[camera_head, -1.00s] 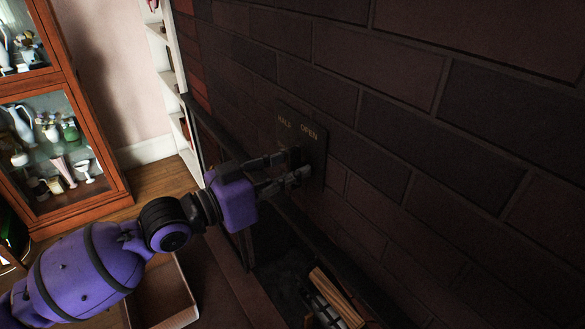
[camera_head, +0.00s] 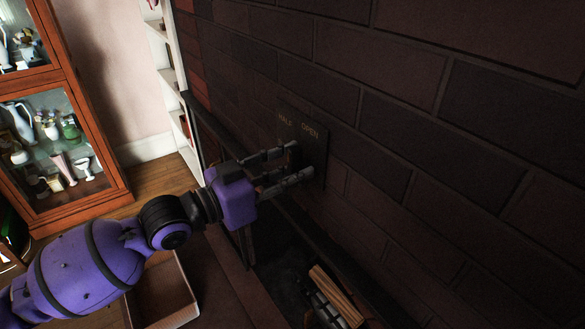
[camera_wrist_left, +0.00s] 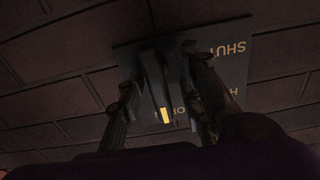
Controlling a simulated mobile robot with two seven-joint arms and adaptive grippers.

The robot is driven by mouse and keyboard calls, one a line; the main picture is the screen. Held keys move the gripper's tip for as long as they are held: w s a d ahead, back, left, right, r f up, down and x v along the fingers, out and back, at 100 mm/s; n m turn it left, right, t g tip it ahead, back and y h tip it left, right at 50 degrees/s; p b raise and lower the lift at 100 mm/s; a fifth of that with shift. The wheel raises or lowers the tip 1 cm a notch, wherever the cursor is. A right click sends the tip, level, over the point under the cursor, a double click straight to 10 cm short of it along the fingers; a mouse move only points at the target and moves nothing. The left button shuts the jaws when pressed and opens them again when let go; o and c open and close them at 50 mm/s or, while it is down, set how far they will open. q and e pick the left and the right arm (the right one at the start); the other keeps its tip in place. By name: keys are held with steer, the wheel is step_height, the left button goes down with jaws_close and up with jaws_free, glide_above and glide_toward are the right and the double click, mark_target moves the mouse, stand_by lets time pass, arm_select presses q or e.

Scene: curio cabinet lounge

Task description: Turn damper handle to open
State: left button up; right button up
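A dark damper plate (camera_head: 314,152) is fixed to the brick wall, with "HALF" and "OPEN" readable along its top in the head view. In the left wrist view the plate (camera_wrist_left: 262,82) shows "SHUT" upside down at the right. The dark damper handle (camera_head: 294,153) stands out from the plate; in the wrist view the handle (camera_wrist_left: 154,78) has a yellow mark near its end. My left gripper (camera_head: 288,165) is at the plate with its fingers apart, one on each side of the handle. Contact with the handle is unclear. My right gripper is out of view.
Brick wall (camera_head: 450,150) fills the right side. Below the plate is a dark hearth with logs (camera_head: 336,296). An open box (camera_head: 165,292) sits on the floor below my left arm. A glass-fronted cabinet (camera_head: 100,203) and white shelves (camera_head: 168,80) stand at the left.

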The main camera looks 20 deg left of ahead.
arm_select(q)
steer(key=shift+s, duration=0.15)
steer(key=shift+s+a+f, duration=0.1)
steer(key=shift+s+a, duration=0.05)
steer(key=shift+s, duration=0.05)
steer(key=v, duration=1.1)
steer(key=shift+s+a, duration=0.1)
